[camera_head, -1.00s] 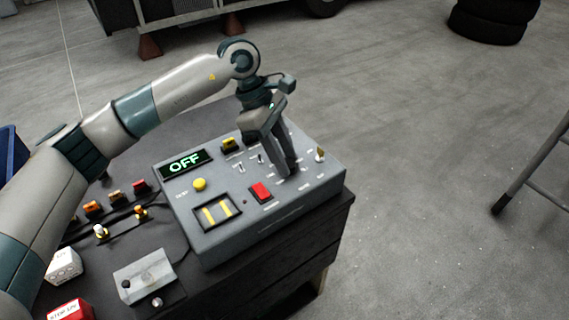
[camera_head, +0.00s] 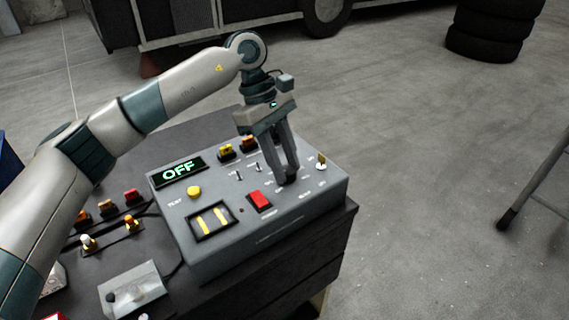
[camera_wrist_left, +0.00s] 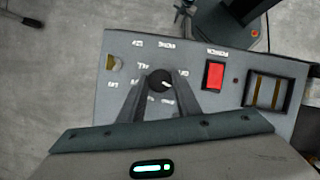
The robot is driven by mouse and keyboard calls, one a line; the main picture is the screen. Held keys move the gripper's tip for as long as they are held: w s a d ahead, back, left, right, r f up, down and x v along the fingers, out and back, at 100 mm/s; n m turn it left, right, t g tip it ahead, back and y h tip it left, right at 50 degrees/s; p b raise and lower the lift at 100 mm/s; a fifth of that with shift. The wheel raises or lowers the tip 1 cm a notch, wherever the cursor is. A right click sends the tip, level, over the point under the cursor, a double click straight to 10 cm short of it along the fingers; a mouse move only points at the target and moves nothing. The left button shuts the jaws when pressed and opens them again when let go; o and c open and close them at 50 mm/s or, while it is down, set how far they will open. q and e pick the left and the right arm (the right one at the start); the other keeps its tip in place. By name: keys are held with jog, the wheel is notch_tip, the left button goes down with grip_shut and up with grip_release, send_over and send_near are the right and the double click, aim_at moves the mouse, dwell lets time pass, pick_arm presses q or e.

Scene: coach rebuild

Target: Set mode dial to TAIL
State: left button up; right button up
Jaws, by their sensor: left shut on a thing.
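The mode dial (camera_wrist_left: 160,80) is a small round black knob with a pale pointer line, seen in the left wrist view on the grey control box (camera_head: 270,228). Small white labels ring it, too blurred to read surely. My left gripper (camera_head: 285,180) reaches down onto the box, and its fingers are shut on the dial, one on each side. The box's display (camera_head: 179,171) reads OFF in green. My right gripper is not in view.
Near the dial are a red rocker switch (camera_head: 260,201), small toggle levers (camera_head: 238,175) and a brass-coloured toggle (camera_head: 321,160). A yellow button (camera_head: 194,192) sits below the display. A small grey box (camera_head: 130,290) stands on the dark bench at front left. Open floor lies to the right.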

pick_arm(q)
jog(key=o, duration=1)
jog(key=shift+w+a+r, duration=0.15)
jog(key=shift+a+r, duration=0.05)
jog(key=shift+r, duration=0.25)
jog(key=b+v, duration=0.2)
jog(key=v, duration=1.4)
jog(key=shift+r, duration=0.25)
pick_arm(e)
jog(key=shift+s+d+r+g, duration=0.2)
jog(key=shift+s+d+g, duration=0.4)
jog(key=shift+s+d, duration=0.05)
